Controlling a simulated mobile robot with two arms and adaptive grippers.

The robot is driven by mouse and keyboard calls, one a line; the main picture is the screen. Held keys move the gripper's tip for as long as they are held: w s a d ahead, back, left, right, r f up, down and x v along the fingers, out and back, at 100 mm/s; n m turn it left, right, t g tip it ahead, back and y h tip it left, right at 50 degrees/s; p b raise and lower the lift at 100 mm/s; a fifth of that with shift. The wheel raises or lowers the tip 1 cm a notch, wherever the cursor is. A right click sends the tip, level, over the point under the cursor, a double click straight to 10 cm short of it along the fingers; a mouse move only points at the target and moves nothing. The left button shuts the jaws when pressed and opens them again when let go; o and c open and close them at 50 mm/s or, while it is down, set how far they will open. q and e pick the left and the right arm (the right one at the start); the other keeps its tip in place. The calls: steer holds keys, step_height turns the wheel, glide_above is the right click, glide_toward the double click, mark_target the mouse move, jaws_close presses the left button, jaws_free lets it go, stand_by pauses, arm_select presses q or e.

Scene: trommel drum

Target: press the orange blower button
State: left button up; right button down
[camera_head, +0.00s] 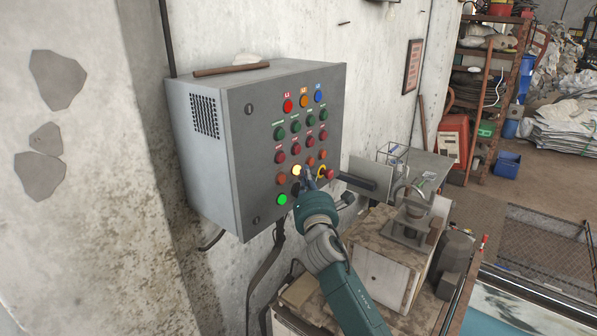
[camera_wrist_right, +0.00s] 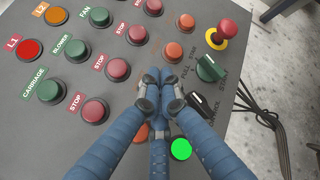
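A grey control panel (camera_head: 262,150) on the wall carries rows of coloured buttons. The lower row holds orange buttons; one, second from its left end, glows yellow-orange (camera_head: 296,170) in the head view, in line with the BLOWER column. My right gripper (camera_head: 305,179) is at the panel beside this lit button. In the right wrist view, the gripper's blue fingertips (camera_wrist_right: 160,82) are drawn together and empty, over the orange row. They hide the button beneath them, so contact cannot be told. The green BLOWER button (camera_wrist_right: 75,50) stands clear of them. My left gripper is out of view.
A red emergency knob (camera_head: 328,174) and a green selector (camera_wrist_right: 209,68) are near the fingers. A lit green button (camera_wrist_right: 181,149) is just below them. A cluttered bench (camera_head: 377,237) stands beneath the panel.

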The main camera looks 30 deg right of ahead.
steer(key=shift+w+a, duration=0.15)
steer(key=shift+w, duration=0.25)
stand_by(0.3)
steer(key=shift+s, duration=0.15)
steer(key=shift+s+d+p, duration=0.3)
steer(key=shift+s+p, duration=0.1)
steer(key=shift+s, duration=0.25)
steer(key=s, duration=0.1)
steer(key=s+d+p, duration=0.1)
steer(key=s, duration=0.1)
steer(key=s+d+p, duration=0.1)
steer(key=shift+s, duration=0.35)
stand_by(0.7)
